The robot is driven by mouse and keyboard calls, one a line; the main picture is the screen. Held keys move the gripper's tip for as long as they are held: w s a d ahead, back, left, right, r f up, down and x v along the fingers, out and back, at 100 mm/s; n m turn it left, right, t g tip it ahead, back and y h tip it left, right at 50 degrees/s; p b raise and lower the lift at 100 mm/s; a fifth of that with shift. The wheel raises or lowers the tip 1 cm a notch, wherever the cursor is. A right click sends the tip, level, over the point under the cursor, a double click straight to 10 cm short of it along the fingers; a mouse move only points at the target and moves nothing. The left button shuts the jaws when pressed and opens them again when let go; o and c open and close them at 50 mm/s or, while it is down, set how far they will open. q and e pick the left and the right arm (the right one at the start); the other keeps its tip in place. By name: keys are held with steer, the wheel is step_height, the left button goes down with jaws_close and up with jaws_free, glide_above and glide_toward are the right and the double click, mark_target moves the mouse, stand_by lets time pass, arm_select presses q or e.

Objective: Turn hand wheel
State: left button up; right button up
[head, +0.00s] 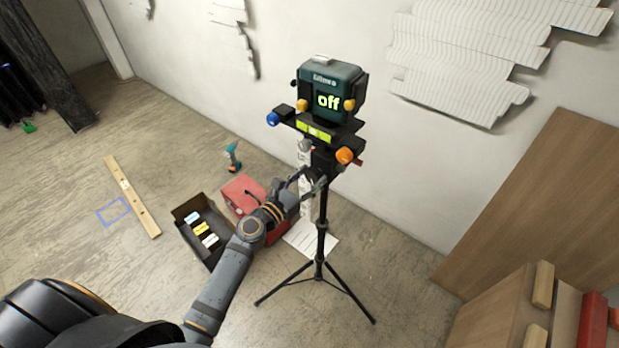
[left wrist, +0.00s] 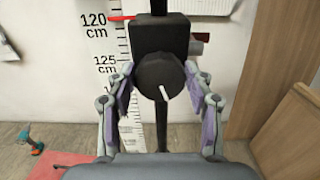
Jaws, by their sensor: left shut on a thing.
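The hand wheel (left wrist: 158,72) is a dark round knob with a white pointer line slanting down to the right, in the middle of the left wrist view. It sits on the front of a black block (left wrist: 160,34) on a pole. My left gripper (head: 313,179) reaches the tripod stand just below the device in the head view. Its two fingers stand on either side of the wheel and are shut on it. In the head view the wheel is too small and covered to make out. The teal device (head: 328,74) above shows a green "off". My right gripper is not in view.
The tripod (head: 321,238) stands on the floor with spread legs. A red case (head: 243,193), a black box (head: 190,211) of small items and a teal drill (head: 232,156) lie left of it. Blue and orange knobs flank the device. Wooden panels (head: 530,205) stand at right.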

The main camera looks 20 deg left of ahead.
arm_select(q)
steer(key=shift+m, duration=0.3)
